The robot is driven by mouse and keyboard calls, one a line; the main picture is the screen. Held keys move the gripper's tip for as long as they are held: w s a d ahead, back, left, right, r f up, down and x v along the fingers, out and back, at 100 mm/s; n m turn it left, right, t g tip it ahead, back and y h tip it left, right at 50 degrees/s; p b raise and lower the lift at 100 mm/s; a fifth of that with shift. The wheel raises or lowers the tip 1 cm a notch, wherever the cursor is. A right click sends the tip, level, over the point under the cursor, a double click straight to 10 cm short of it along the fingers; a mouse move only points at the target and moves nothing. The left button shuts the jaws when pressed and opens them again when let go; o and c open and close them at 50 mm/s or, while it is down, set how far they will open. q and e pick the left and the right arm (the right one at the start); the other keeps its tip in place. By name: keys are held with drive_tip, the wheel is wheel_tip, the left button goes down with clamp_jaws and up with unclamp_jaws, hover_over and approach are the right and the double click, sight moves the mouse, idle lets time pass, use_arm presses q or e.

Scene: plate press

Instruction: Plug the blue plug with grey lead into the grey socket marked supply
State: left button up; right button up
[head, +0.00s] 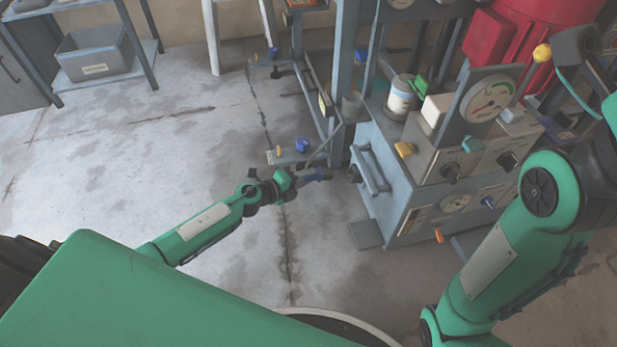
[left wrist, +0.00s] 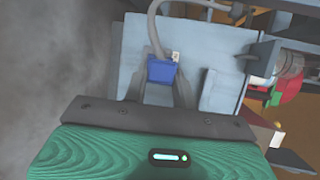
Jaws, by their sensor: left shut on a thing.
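My left gripper (head: 308,177) is shut on the blue plug (head: 321,174), low beside the left side of the grey-blue press cabinet. The left wrist view shows the blue plug (left wrist: 162,70) between the two grey fingers (left wrist: 164,92). The grey lead (left wrist: 156,32) rises from its far end, and a small whitish piece (left wrist: 176,57) shows beside it. I cannot make out the grey socket marked supply in either view. My right arm reaches up at the right; its dark end (head: 578,48) is near a yellow knob, and its fingers are unclear.
The cabinet (head: 385,205) has a handle rail (head: 370,170) close to the left gripper. A gauge (head: 488,100) and white can (head: 401,95) stand on top. Open floor (head: 110,160) lies left.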

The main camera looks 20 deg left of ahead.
sight(331, 178)
use_arm(q)
drive_tip(key=shift+w+d+f+b, duration=0.1)
drive_tip(key=shift+w+d+f, duration=0.15)
drive_tip(key=shift+w+d, duration=0.35)
drive_tip(key=shift+w+d+f+b, duration=0.2)
drive_tip(key=shift+w+d, duration=0.2)
drive_tip(key=shift+d, duration=0.45)
drive_tip(key=shift+w+d+f+b, duration=0.1)
drive_tip(key=shift+w+d+f, duration=0.15)
drive_tip(key=shift+w+d, duration=0.35)
drive_tip(key=shift+s+d, duration=0.1)
drive_tip(key=shift+d, duration=0.05)
drive_tip(key=shift+p, duration=0.45)
drive_tip(key=shift+w+d+f, duration=0.2)
drive_tip(key=shift+w+d, duration=0.3)
drive_tip(key=shift+d, duration=0.15)
idle(0.4)
drive_tip(key=shift+w+d+f, duration=0.2)
drive_tip(key=shift+w+d, duration=0.1)
drive_tip(key=shift+d, duration=0.2)
drive_tip(key=shift+w+d+f, duration=0.15)
drive_tip(key=shift+w+d, duration=0.15)
drive_tip(key=shift+d, duration=0.15)
drive_tip(key=o, duration=1.1)
drive_tip(key=shift+s+a, duration=0.1)
